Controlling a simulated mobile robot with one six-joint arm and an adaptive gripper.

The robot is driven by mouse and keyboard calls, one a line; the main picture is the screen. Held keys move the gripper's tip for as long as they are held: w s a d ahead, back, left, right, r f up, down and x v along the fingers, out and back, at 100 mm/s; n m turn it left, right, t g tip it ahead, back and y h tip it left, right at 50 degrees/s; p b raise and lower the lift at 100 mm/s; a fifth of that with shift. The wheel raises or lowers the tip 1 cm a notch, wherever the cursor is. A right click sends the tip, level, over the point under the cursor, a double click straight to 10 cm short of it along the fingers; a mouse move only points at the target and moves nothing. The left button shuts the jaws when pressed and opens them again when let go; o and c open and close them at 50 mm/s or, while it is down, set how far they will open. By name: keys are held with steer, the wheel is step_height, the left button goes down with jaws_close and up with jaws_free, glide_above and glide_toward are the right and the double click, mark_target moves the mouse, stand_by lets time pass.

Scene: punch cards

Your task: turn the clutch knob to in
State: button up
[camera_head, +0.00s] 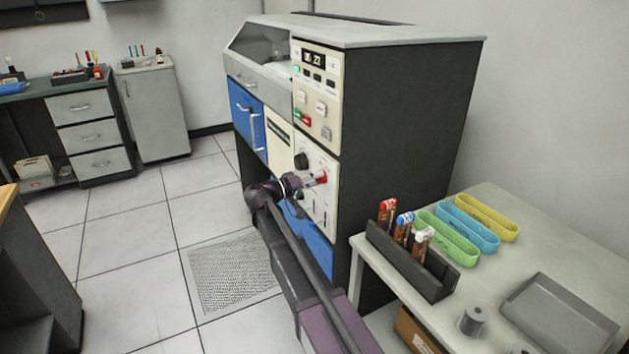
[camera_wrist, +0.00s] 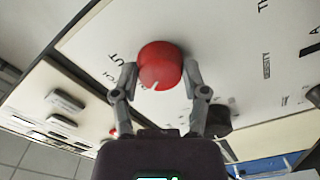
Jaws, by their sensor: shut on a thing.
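The clutch knob (camera_wrist: 160,66) is a round red knob with a white pointer mark, on a cream panel (camera_wrist: 215,45) with dark lettering. In the head view my gripper (camera_head: 312,180) reaches the panel from the left. The lettering by the knob is partly cut off, so I cannot tell which position the pointer marks.
A black knob (camera_head: 301,160) sits close by on the same panel. An upper panel (camera_head: 317,90) carries a display and several buttons. A table (camera_head: 490,200) at the right holds a black rack (camera_head: 405,262), coloured trays and a grey tray (camera_head: 560,315). Open floor lies left of the machine.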

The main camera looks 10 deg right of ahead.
steer(key=shift+d, duration=0.1)
steer(key=o, duration=1.2)
steer(key=shift+c, duration=0.2)
steer(key=v, duration=1.2)
